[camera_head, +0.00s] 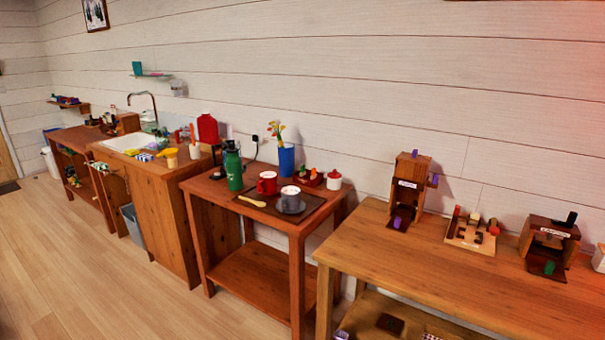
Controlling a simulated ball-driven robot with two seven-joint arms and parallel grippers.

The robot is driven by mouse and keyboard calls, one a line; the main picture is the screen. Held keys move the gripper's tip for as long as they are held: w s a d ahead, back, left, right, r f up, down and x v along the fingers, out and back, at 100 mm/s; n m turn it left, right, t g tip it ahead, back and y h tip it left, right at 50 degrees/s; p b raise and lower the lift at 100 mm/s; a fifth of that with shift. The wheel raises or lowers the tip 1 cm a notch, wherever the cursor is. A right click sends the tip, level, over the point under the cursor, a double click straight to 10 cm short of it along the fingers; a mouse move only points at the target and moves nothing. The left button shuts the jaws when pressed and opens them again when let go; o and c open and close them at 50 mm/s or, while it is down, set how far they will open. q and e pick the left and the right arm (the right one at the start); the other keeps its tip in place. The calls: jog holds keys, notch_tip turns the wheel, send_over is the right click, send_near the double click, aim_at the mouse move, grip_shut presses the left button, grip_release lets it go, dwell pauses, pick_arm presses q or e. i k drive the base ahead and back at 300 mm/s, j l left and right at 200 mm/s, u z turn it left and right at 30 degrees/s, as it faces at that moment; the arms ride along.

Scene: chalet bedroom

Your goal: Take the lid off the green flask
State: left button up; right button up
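The green flask (234,170) stands upright at the back left of the small wooden table (218,190). A darker cap sits on top of it, with what looks like a loop handle. Just right of it are a red mug (267,183) and a grey-white cup (290,199) on a dark tray (262,213). Neither of my grippers shows in the head view, so I cannot see whether they are open or shut.
A sink cabinet (165,220) is left, a larger table (400,265) right. The floor (110,285) in front is clear.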

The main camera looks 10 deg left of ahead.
aim_at(232, 149)
jog(key=i+j+u, duration=0.2)
jog(key=i+u, duration=0.25)
jog(key=i, duration=0.15)
jog(key=i+u, duration=0.5)
jog(key=i+l+u, duration=0.3)
jog(key=i+u, duration=0.15)
jog(key=i, duration=0.15)
